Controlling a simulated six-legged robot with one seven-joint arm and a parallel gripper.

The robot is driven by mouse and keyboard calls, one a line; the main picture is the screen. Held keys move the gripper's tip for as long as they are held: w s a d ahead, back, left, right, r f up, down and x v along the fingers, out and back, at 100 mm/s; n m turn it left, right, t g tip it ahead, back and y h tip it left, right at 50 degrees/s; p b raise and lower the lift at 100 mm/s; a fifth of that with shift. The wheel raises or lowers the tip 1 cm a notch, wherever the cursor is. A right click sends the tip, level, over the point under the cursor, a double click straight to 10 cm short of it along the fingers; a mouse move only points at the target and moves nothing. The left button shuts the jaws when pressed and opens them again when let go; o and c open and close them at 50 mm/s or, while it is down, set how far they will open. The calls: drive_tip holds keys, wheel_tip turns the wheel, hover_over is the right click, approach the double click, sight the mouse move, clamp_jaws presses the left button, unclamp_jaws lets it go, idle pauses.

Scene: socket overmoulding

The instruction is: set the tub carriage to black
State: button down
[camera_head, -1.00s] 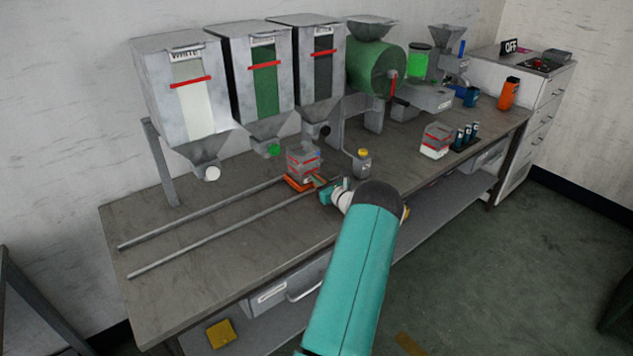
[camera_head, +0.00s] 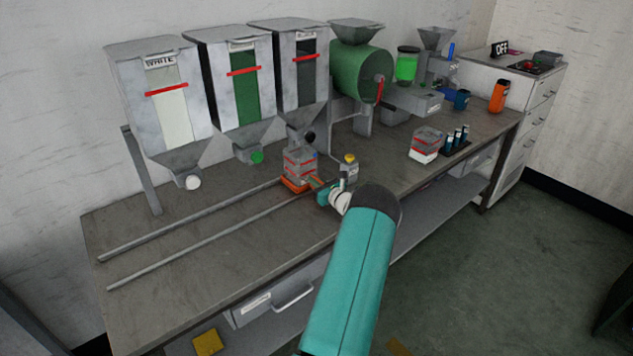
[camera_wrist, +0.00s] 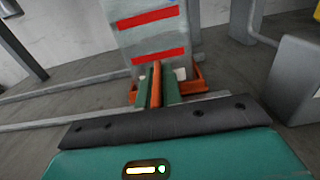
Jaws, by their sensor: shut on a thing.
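The orange tub carriage (camera_head: 292,187) sits at the right end of two rails, with a clear tub (camera_head: 300,162) marked by red bands standing on it. In the head view it is roughly below the outlet of the black hopper (camera_head: 304,85), whose knob (camera_head: 309,137) is black. My gripper (camera_head: 318,187) is at the carriage's front. In the wrist view my gripper (camera_wrist: 156,88) is shut on the carriage's upright orange handle (camera_wrist: 155,86), and the carriage (camera_wrist: 195,84) shows behind. The exact alignment under the outlet is hidden by the tub.
The white hopper (camera_head: 160,100) and green hopper (camera_head: 240,90) stand to the left. The rails (camera_head: 190,220) run left across the bench. Another tub (camera_head: 425,146) stands farther right. A green machine (camera_head: 360,72) is behind.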

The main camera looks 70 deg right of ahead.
drive_tip(key=shift+s+d+r, duration=0.2)
drive_tip(key=shift+d, duration=0.05)
drive_tip(key=c, duration=1.6)
unclamp_jaws()
drive_tip(key=shift+d+f, duration=0.1)
drive_tip(key=shift+f, duration=0.1)
drive_tip(key=shift+o, duration=0.2)
drive_tip(key=shift+w, duration=0.1)
drive_tip(key=v, duration=1.4)
drive_tip(key=shift+w+a, duration=0.1)
drive_tip(key=shift+a, duration=0.1)
